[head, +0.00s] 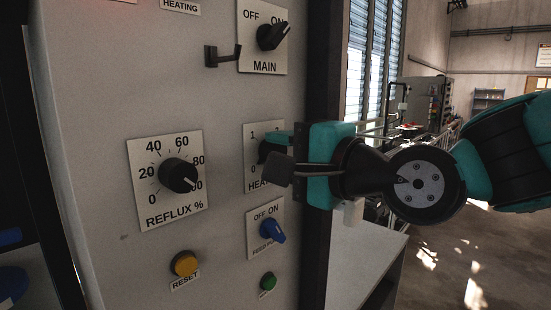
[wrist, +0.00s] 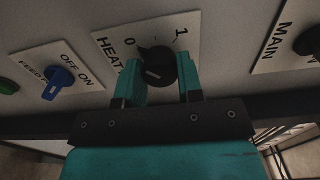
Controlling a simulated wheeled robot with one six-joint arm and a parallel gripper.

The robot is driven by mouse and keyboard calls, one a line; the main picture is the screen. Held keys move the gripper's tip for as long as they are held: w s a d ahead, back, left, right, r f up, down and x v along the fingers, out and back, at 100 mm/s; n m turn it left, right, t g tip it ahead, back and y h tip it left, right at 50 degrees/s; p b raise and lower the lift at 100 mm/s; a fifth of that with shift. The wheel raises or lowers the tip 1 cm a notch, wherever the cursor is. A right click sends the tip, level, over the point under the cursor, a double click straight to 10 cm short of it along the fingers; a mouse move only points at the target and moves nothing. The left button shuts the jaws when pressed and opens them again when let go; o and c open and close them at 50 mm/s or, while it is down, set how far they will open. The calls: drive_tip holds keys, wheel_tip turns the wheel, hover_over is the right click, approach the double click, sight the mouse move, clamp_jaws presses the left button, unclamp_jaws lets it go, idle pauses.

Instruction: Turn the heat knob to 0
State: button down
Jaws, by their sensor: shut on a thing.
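The heat knob (wrist: 157,67) is black and sits on a white HEAT plate (wrist: 112,50) marked 0 and 1. Its dark projecting end lies on the side near the 0, but I cannot read the exact setting. My gripper (wrist: 161,80) is shut on the knob, with one teal finger on each side. In the head view my gripper (head: 275,157) reaches in from the right and hides most of the knob (head: 264,151) and part of the HEAT plate (head: 249,160).
The MAIN switch (head: 271,37) and a dark bracket (head: 222,56) are above. The REFLUX dial (head: 180,176) is left. The blue FEED switch (head: 272,231), yellow RESET button (head: 185,263) and green button (head: 268,281) are below. Open floor lies right.

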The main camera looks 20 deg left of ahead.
drive_tip(key=c, duration=0.7)
unclamp_jaws()
drive_tip(key=b+v, duration=0.2)
drive_tip(key=v, duration=0.5)
drive_tip(key=shift+b, duration=0.35)
